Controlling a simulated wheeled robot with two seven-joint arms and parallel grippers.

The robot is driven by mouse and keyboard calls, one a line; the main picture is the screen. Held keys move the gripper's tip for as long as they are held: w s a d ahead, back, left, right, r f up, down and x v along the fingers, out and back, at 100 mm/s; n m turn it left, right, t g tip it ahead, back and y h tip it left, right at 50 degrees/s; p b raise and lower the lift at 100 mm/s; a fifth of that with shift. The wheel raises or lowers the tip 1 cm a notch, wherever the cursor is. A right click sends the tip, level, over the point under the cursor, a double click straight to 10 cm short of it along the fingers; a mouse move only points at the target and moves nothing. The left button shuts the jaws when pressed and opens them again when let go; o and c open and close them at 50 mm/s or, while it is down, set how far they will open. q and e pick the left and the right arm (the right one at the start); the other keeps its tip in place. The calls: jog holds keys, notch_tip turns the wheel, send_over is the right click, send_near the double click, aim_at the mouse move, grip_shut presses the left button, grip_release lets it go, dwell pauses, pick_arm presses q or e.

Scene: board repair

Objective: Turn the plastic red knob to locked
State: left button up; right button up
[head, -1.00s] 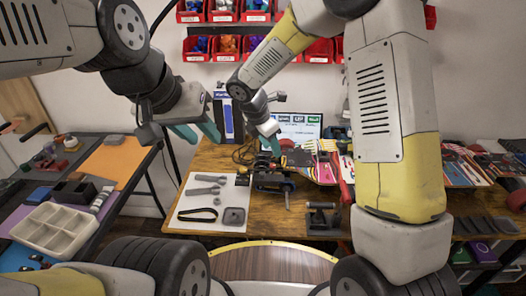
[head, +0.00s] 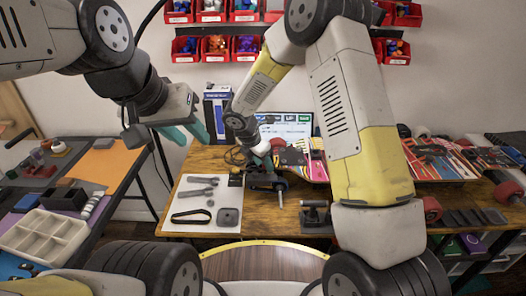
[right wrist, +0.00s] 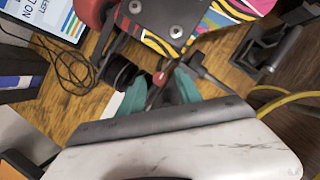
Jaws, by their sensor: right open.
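A small red knob (right wrist: 159,78) shows in the right wrist view, on a dark device whose shape is partly hidden. My right gripper (right wrist: 160,92) is open, with its teal fingers on either side of the knob; I cannot tell whether they touch it. In the head view the right gripper (head: 264,160) is low over a black clamp-like device (head: 266,181) on the wooden bench, and the knob cannot be made out there. My left gripper (head: 186,134) is open and empty, raised left of the bench, well away from the device.
A colourful skateboard deck (right wrist: 180,18) lies close beside the right gripper. A white mat (head: 184,221) with wrenches, a black belt and a grey square part lies on the bench's left. A black tool (head: 316,214) stands to the right. A side table (head: 98,192) holds a white tray (head: 42,233).

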jog(key=shift+c, duration=0.4)
grip_shut()
jog(key=m, duration=0.2)
jog(key=m+g, duration=0.1)
jog(key=m, duration=0.1)
jog(key=shift+w+a+m+g+h, duration=0.2)
jog(key=shift+m+g+h, duration=0.1)
jog(key=shift+h, duration=0.1)
jog(key=m, duration=0.2)
jog(key=m+g, duration=0.1)
jog(key=m, duration=0.1)
jog(key=shift+w+m+g, duration=0.2)
jog(key=shift+m+g, duration=0.1)
jog(key=m+g, duration=0.1)
jog(key=m, duration=0.3)
jog(key=shift+w+g, duration=0.2)
jog(key=shift+g, duration=0.2)
jog(key=shift+w+d+m+g+y, duration=0.1)
jog(key=shift+m+g+y, duration=0.2)
jog(key=shift+m, duration=0.9)
jog(key=shift+w+d+m+g+y, duration=0.1)
jog(key=shift+m+g, duration=0.3)
jog(key=shift+m, duration=0.8)
